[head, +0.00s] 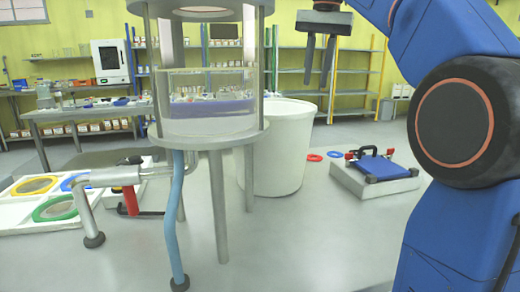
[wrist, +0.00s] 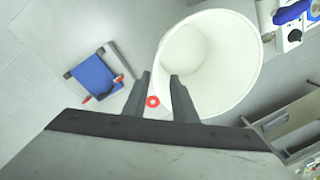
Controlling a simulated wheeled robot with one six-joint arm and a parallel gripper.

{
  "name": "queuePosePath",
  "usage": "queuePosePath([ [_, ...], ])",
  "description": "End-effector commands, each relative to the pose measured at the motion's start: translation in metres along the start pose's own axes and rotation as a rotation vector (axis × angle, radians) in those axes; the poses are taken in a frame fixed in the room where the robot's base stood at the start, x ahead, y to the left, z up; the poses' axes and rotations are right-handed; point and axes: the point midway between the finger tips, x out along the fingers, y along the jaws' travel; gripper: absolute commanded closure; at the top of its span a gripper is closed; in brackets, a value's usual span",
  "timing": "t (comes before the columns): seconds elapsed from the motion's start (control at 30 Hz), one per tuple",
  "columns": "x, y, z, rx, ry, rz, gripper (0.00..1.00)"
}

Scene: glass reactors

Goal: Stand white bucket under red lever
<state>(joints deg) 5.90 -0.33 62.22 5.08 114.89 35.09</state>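The white bucket (head: 297,150) stands upright on the floor, behind and right of the reactor's legs in the head view; a leg hides part of its left side. In the wrist view the empty inside of the bucket (wrist: 210,60) shows at upper middle. The red lever (head: 130,200) hangs below a metal outlet pipe (head: 117,176) at the left of the reactor, away from the bucket. It is not seen in the wrist view. My gripper (head: 317,88) is open and empty, pointing down above the bucket's right side. In the wrist view its fingers (wrist: 160,76) straddle the near-left rim line.
The glass reactor (head: 208,88) stands on metal legs, with a blue hose (head: 172,215) beside them. A white box with a blue top (head: 382,167) lies right of the bucket, and a red ring (head: 314,157) between. White trays with coloured rings (head: 50,221) lie left. Front floor is clear.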

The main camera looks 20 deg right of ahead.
Motion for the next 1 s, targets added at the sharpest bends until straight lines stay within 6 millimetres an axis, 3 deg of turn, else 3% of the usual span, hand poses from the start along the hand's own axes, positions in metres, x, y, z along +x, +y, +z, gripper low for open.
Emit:
queuePosePath([
  [0.17, 0.018, 0.002, 0.001, -0.004, -0.004, 0.001, 0.75],
  [0.7, 0.108, 0.001, 0.001, -0.003, -0.005, 0.002, 0.75],
  [1.0, 0.127, 0.002, 0.001, -0.003, -0.003, 0.001, 0.75],
])
